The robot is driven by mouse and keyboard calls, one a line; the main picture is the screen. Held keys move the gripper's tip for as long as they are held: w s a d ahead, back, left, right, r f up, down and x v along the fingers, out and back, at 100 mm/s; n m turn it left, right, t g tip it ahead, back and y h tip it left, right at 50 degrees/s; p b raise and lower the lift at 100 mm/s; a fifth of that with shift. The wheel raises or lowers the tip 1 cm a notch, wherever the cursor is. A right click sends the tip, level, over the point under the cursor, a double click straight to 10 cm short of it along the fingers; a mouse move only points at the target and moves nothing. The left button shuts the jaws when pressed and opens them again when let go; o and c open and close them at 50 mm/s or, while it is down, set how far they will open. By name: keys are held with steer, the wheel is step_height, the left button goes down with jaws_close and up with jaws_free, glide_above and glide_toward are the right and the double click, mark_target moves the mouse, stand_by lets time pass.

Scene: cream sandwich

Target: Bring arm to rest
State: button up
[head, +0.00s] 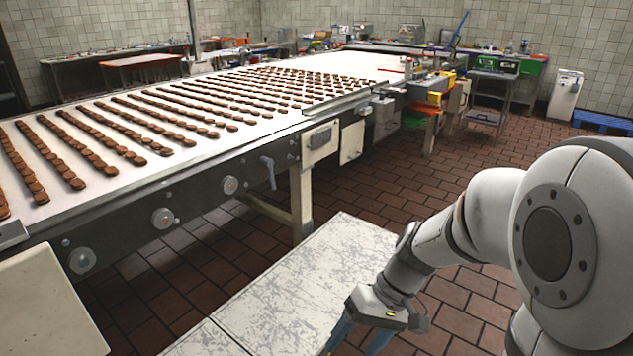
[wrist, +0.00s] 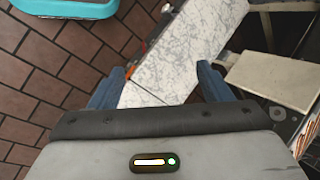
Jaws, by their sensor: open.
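My gripper (head: 358,342) is low in the head view, at the lower middle, with its blue fingers partly cut off by the bottom edge. In the wrist view my gripper (wrist: 158,84) shows its two blue fingers spread wide apart, with nothing between them. It is open and empty. My arm bends down from the right side of the head view. The gripper is by the right edge of a white, scratched table (head: 305,275). That table also shows beyond and between the fingers in the wrist view (wrist: 185,50).
A long conveyor (head: 215,152) with rows of brown biscuits (head: 90,160) runs along the left. Benches with tools stand at the back. A white bin-like unit (head: 565,95) stands at the back right. A teal object (wrist: 70,7) is at the wrist view's upper left. Brick floor lies open between.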

steer(key=s+d+r+m+t+h+p, duration=0.1)
steer(key=s+d+r+t+h+p, duration=0.1)
steer(key=r, duration=0.6)
steer(key=s+d+r+m+t+h+p, duration=0.1)
steer(key=s+d+r+t+h+p, duration=0.1)
steer(key=d+r+p, duration=0.3)
step_height(320, 180, up, 3)
steer(key=shift+d+f+m+t+h, duration=0.15)
steer(key=shift+d+m+t+h, duration=0.25)
steer(key=shift+t+h, duration=0.45)
steer(key=shift+c, duration=0.3)
